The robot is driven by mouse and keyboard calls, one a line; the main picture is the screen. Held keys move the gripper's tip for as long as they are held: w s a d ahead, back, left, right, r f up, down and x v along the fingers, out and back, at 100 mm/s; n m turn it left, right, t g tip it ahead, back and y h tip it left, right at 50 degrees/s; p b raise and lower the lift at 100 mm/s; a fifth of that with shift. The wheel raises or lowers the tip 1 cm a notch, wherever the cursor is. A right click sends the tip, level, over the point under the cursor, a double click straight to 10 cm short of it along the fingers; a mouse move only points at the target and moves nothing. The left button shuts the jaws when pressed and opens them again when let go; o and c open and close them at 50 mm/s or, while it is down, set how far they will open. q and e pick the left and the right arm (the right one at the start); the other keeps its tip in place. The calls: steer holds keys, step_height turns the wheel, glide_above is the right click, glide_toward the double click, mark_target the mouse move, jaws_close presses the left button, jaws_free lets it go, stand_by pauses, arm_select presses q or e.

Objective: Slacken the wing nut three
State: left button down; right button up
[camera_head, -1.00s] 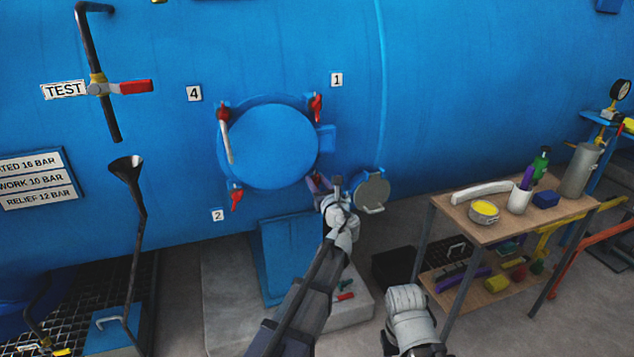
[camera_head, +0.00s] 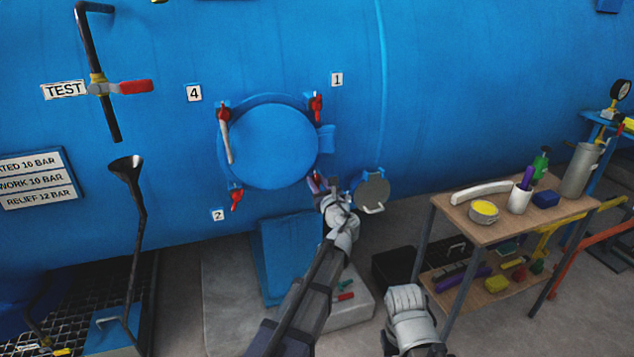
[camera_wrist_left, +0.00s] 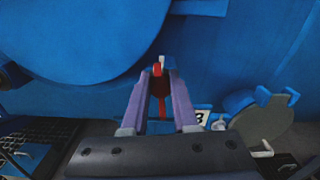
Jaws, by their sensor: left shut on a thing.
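The round blue door (camera_head: 268,146) on the big blue vessel has red wing nuts around its rim. The wing nut three (camera_wrist_left: 158,88) is the red one at the door's lower right. In the left wrist view it stands between the two purple fingers of my left gripper (camera_wrist_left: 158,76), which is shut on it. In the head view my left gripper (camera_head: 316,184) reaches the door's lower right edge and mostly hides this nut. The label 3 (camera_wrist_left: 200,118) shows partly beside the right finger. My right gripper's jaws do not show.
Other red wing nuts sit at upper right (camera_head: 316,106), upper left (camera_head: 223,115) and lower left (camera_head: 236,199). A grey round cover (camera_head: 373,188) hangs right of my left gripper. A wooden cart (camera_head: 464,226) with tools stands at the right.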

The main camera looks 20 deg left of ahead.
arm_select(q)
steer(key=n, duration=0.4)
steer(key=shift+s+a, duration=0.15)
steer(key=n, duration=0.8)
steer(key=f+n+b, duration=0.1)
steer(key=n, duration=1.5)
steer(key=shift+f, duration=0.25)
steer(key=shift+n, duration=0.3)
steer(key=c, duration=0.7)
jaws_free()
